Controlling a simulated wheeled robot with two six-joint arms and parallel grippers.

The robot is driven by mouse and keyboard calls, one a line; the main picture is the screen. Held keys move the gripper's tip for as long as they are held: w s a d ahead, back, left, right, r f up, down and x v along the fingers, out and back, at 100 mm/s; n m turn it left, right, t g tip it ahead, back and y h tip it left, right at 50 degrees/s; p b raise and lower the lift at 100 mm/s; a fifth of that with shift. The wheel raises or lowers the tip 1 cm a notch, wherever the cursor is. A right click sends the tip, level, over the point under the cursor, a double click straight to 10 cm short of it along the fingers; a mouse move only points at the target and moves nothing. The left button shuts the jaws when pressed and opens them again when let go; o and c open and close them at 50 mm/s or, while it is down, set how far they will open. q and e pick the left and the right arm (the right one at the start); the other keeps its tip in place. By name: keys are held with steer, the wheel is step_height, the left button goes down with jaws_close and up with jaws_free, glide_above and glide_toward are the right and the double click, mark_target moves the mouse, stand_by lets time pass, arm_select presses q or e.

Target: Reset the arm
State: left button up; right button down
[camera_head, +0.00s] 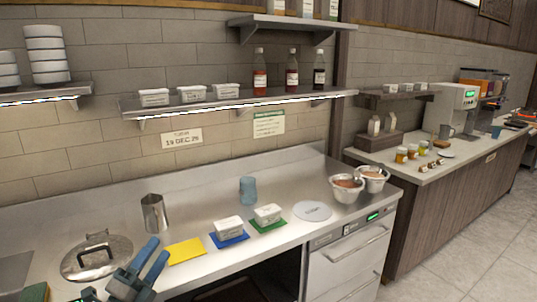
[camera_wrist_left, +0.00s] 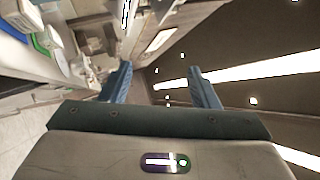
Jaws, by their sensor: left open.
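My left gripper (camera_head: 158,248) is at the lower left of the head view, over the front of the steel counter (camera_head: 120,213), beside a round steel lid (camera_head: 97,256). Its two blue fingers are apart with nothing between them. In the left wrist view the open, empty fingers (camera_wrist_left: 161,86) point away, with the counter scene tilted at the left. My right gripper is not in view. Two steel wells (camera_head: 347,196) with brownish sauce stand at the counter's right end.
A yellow mat (camera_head: 186,251) lies just right of the gripper. White tubs sit on a blue mat (camera_head: 229,241) and a green mat (camera_head: 269,227). A steel pitcher (camera_head: 155,214) and a blue cup (camera_head: 248,190) stand behind. A shelf (camera_head: 225,103) with tubs and bottles hangs above.

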arm_select(q)
steer(key=s+a+f+n+g+y, duration=0.5)
steer(key=f+n+y, duration=0.3)
steer(key=n, duration=0.3)
steer(key=s+a+f+n+g+y, duration=0.2)
steer(key=s+a+f+n+y, duration=0.3)
steer(key=s+f+n+y, duration=0.45)
steer(key=s+d+f+n+g+h, duration=0.2)
steer(key=s+d+f+g+h, duration=0.3)
steer(key=s, duration=0.3)
steer(key=s+d+f+n+g+h, duration=0.1)
steer(key=s+d+f+g+h, duration=0.15)
steer(key=s+f+g, duration=0.5)
step_height(320, 180, down, 30)
steer(key=s+a+f, duration=0.1)
steer(key=s+a, duration=0.1)
steer(key=a, duration=0.1)
steer(key=s+a+f, duration=0.1)
steer(key=s+f, duration=1.6)
steer(key=shift+s+n, duration=0.35)
steer(key=shift+n, duration=0.1)
